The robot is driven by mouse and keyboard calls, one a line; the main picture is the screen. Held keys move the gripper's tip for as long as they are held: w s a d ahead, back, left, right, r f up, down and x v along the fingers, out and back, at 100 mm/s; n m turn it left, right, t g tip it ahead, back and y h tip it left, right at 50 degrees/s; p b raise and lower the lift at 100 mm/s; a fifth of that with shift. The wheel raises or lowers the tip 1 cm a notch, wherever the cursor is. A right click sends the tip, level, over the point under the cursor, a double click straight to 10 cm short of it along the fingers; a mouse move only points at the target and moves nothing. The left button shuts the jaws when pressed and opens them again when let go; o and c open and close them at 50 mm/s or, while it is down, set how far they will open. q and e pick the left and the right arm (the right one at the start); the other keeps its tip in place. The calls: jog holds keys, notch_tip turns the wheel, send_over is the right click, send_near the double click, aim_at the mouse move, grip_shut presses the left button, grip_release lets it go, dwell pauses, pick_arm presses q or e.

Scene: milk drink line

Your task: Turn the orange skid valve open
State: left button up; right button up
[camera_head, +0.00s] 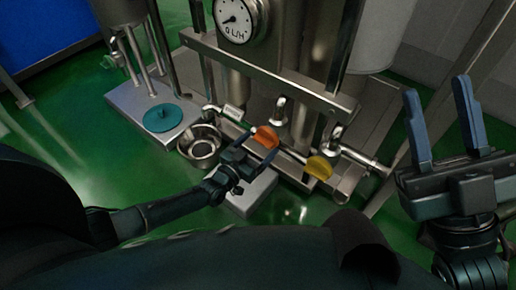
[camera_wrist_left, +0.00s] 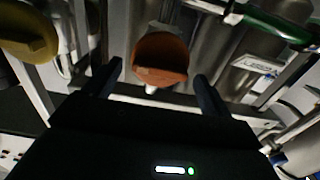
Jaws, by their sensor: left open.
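The orange valve handle (camera_head: 266,136) sits on the steel pipe at the front of the skid, in the middle of the head view. My left gripper (camera_head: 248,155) is just in front of it, to its lower left. In the left wrist view the orange handle (camera_wrist_left: 160,60) is a rounded disc, beyond and between the two dark fingers of my left gripper (camera_wrist_left: 152,84). The fingers are open, and I cannot tell that either touches the handle. My right gripper (camera_head: 440,128) is raised at the right, its blue-grey fingers spread and empty.
A yellow valve handle (camera_head: 319,167) sits on the same pipe to the right; it also shows in the left wrist view (camera_wrist_left: 28,32). A steel bowl (camera_head: 201,147) and a teal disc (camera_head: 163,117) are at the left. A round gauge (camera_head: 234,21) is above. Green floor (camera_head: 60,150) is open at left.

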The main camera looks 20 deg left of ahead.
pick_arm(q)
jog(key=shift+w, duration=0.15)
jog(key=shift+c, duration=0.2)
jog(key=c, duration=0.9)
jog(key=shift+c, duration=0.2)
